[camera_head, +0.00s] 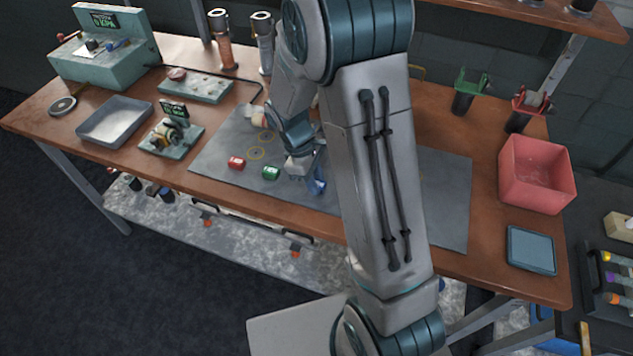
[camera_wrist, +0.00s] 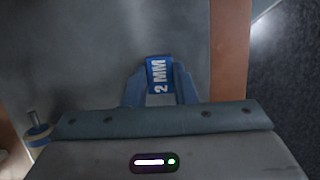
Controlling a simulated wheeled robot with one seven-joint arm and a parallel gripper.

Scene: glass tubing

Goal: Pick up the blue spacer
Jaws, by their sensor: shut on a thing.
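The blue spacer (camera_wrist: 159,75) is a small block marked "2 MM" in white, seen in the wrist view between my fingers. My gripper (camera_wrist: 160,88) is shut on it, with a blue finger on each side. In the head view my gripper (camera_head: 315,185) is over the grey mat (camera_head: 222,165), near its front edge, just right of the green block. The spacer is hard to make out there among the blue fingers. I cannot tell whether it still touches the mat.
A pink bin (camera_head: 537,172) and a blue-grey pad (camera_head: 531,250) are at the right. A metal tray (camera_head: 115,121) is at the left.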

